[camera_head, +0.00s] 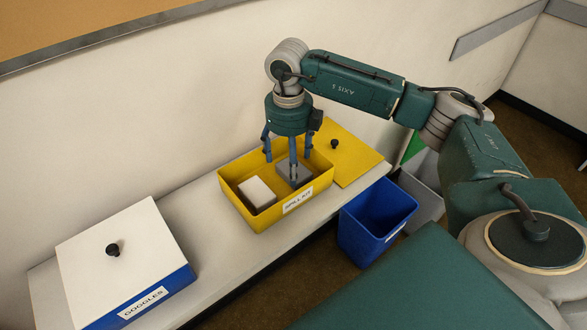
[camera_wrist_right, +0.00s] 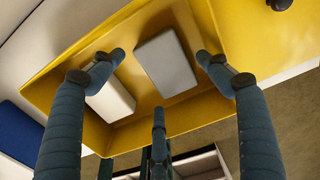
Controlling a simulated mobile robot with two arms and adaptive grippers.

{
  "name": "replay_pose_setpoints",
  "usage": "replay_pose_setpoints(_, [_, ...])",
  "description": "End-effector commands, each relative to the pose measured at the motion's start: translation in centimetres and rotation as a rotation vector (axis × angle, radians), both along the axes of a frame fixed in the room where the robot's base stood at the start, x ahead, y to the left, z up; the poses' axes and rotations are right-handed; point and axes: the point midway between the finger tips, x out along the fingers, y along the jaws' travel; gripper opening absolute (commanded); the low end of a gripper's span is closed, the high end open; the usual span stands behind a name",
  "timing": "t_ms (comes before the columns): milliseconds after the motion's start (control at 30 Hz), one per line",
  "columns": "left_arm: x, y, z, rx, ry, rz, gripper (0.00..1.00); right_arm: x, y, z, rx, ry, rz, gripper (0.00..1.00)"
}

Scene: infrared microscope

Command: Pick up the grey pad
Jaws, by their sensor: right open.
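The grey pad (camera_head: 299,180) lies in the right part of the open yellow spill kit box (camera_head: 262,222), and the wrist view shows its top clearly (camera_wrist_right: 170,68). A white block (camera_head: 257,194) lies to its left in the same box, also seen in the wrist view (camera_wrist_right: 112,100). My right gripper (camera_head: 289,163) points down over the pad with its fingers spread. In the wrist view the fingers (camera_wrist_right: 160,66) stand around the pad with gaps, and nothing is held. Whether the tips reach the pad's height is hard to tell. My left gripper is not in view.
The yellow lid (camera_head: 345,157) with a black knob lies right of the box on the white shelf (camera_head: 195,217). A closed white-lidded goggles box (camera_head: 118,255) stands at the left. A blue bin (camera_head: 375,215) and a grey bin (camera_head: 420,192) stand beside the shelf. The wall is close behind.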

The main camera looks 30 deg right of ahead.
Motion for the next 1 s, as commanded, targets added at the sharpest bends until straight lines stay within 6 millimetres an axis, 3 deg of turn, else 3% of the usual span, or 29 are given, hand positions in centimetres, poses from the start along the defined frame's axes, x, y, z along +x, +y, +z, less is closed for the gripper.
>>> replay_pose_setpoints(67, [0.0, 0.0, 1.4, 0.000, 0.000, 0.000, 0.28, -0.4, 0.1, -0.9, 0.000, 0.006, 0.000, 0.76])
replay_pose_setpoints(300, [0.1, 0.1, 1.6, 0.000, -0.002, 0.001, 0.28, -0.2, 0.2, -3.3, 0.001, 0.001, 0.001, 0.76])
replay_pose_setpoints(500, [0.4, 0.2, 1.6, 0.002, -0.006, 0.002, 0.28, -0.2, 0.2, -3.3, 0.001, 0.000, 0.001, 0.74])
replay_pose_setpoints(600, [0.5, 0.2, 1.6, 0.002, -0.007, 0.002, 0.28, -0.2, 0.2, -3.3, 0.001, 0.000, 0.001, 0.54])
replay_pose_setpoints(1000, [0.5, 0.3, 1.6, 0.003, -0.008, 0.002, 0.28, -0.2, 0.2, -3.2, 0.001, 0.000, 0.000, 0.54])
